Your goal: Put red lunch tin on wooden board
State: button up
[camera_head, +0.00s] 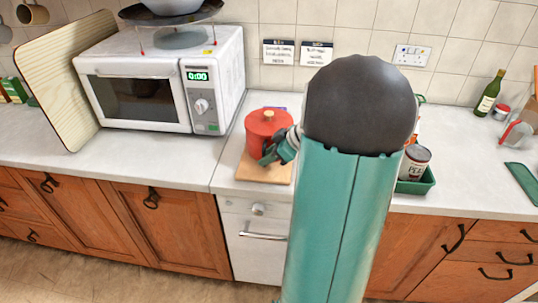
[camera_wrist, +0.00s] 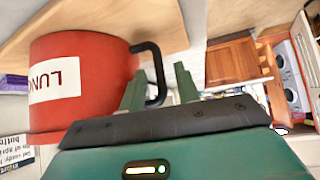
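The red lunch tin (camera_head: 267,125) is a round red pot-shaped tin with a knob on its lid. It stands on the wooden board (camera_head: 250,172), left of my arm in the head view. In the wrist view the tin (camera_wrist: 105,68) appears upside down, with a white label and a black side handle (camera_wrist: 161,72), its base against the board (camera_wrist: 200,12). My gripper (camera_wrist: 160,85) is open, its two green fingers apart with the handle between them. A gap shows between the handle and the right finger. In the head view my gripper (camera_head: 270,155) is beside the tin, partly hidden by my wrist.
A white microwave (camera_head: 140,85) stands left of the board, with a tan panel (camera_head: 65,75) leaning beside it. A green tray (camera_head: 418,186) with a can (camera_head: 414,162) is right of my arm. A bottle (camera_head: 489,93) stands at the back right. Counter left of the board is clear.

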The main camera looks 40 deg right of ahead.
jog(key=shift+r, duration=0.1)
jog(key=shift+s+d+r, duration=0.1)
jog(key=shift+r, duration=0.1)
jog(key=v, duration=1.2)
jog(key=w+a+r+m+g, duration=0.2)
jog(key=a+g, duration=0.1)
jog(key=a, duration=1.6)
jog(key=s+a+m+h, duration=0.1)
jog(key=s+a+h, duration=0.1)
jog(key=a, duration=0.6)
jog(key=s+a+m+h, duration=0.2)
jog(key=s+a, duration=0.2)
jog(key=a, duration=0.4)
jog(key=shift+s+r+t, duration=0.2)
jog(key=shift+s+t, duration=0.05)
jog(key=shift+t, duration=0.05)
